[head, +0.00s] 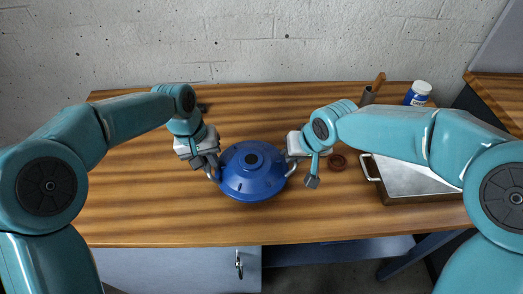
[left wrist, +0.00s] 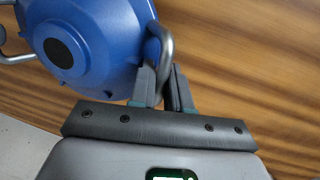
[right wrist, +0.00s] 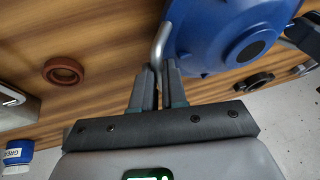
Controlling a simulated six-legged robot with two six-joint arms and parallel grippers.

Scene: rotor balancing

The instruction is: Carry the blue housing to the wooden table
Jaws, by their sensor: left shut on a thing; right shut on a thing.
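The blue housing (head: 252,181) is a round domed part with a dark hub at its top and a metal handle on each side. It is at the middle of the wooden table (head: 130,210) in the head view; I cannot tell whether it touches the top. My left gripper (head: 212,174) is shut on the left handle, which also shows in the left wrist view (left wrist: 165,45). My right gripper (head: 290,170) is shut on the right handle, seen in the right wrist view (right wrist: 160,45). The housing's underside is hidden.
A metal tray (head: 400,179) with handles lies at the right of the table. A reddish-brown ring (head: 338,161) lies between it and the housing.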

